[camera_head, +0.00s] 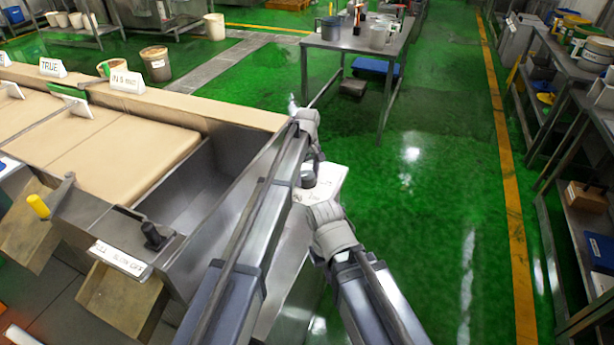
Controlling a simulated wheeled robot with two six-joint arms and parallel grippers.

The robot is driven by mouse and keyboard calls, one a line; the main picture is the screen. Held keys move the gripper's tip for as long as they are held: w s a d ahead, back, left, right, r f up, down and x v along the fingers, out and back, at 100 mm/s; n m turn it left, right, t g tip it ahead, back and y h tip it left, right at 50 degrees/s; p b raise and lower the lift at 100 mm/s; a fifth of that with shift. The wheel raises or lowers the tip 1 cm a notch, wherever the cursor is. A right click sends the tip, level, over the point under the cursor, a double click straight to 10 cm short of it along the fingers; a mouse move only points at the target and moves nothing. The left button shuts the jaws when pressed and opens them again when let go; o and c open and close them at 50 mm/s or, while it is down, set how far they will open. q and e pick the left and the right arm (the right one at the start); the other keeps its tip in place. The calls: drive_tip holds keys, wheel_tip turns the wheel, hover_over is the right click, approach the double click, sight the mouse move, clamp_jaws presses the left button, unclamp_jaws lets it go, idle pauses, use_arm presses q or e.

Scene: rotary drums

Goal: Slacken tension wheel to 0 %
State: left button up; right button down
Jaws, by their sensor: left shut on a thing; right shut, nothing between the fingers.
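My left gripper (304,118) is at the right end of the machine (215,110) and is shut on a small part that its own body mostly hides. Below it, a dark knob and rod (308,178) stand at a white label plate (328,181) whose writing I cannot read. The tension wheel is not clearly seen as a whole, and its setting cannot be read. My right gripper (316,207) is shut and empty, low beside the label plate. I cannot tell whether it touches the plate.
A black knob (153,236) and a yellow-tipped handle (38,206) stick out of the machine's near side. A grey table (345,43) with containers stands behind. Shelves (577,75) line the right. The green floor (425,200) between is clear.

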sight(307, 175)
use_arm(q)
drive_tip(key=shift+n, duration=0.7)
drive_tip(key=o, duration=1.3)
drive_tip(key=shift+r, duration=0.15)
wheel_tip(307, 175, up, 8)
drive_tip(key=p, duration=0.8)
drive_tip(key=shift+f, duration=0.2)
